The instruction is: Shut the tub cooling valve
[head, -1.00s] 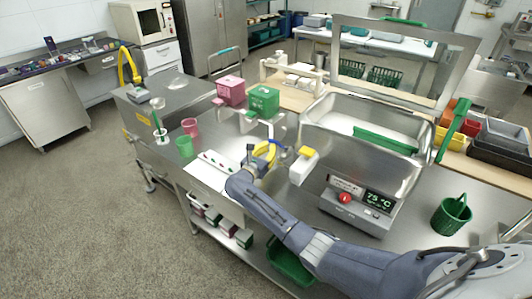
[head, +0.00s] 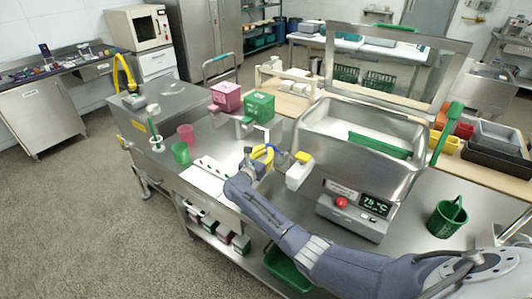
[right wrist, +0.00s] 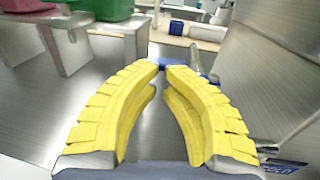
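My right gripper (head: 263,154) has yellow fingers and is beside the left wall of the steel tub (head: 362,126). In the right wrist view its fingers (right wrist: 163,68) curve toward each other, with a narrow gap at the tips. A small blue part (right wrist: 205,76), likely the cooling valve's handle, shows at and behind the right fingertip, with a metal piece (right wrist: 193,57) above it. In the head view a blue bit (head: 281,160) shows just right of the fingers. I cannot tell whether the fingers touch it. The left gripper is not in view.
A control box (head: 355,208) with a red button reads 75 °C. Pink (head: 226,96) and green (head: 259,105) boxes stand behind. A green basket (head: 447,218) is at right.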

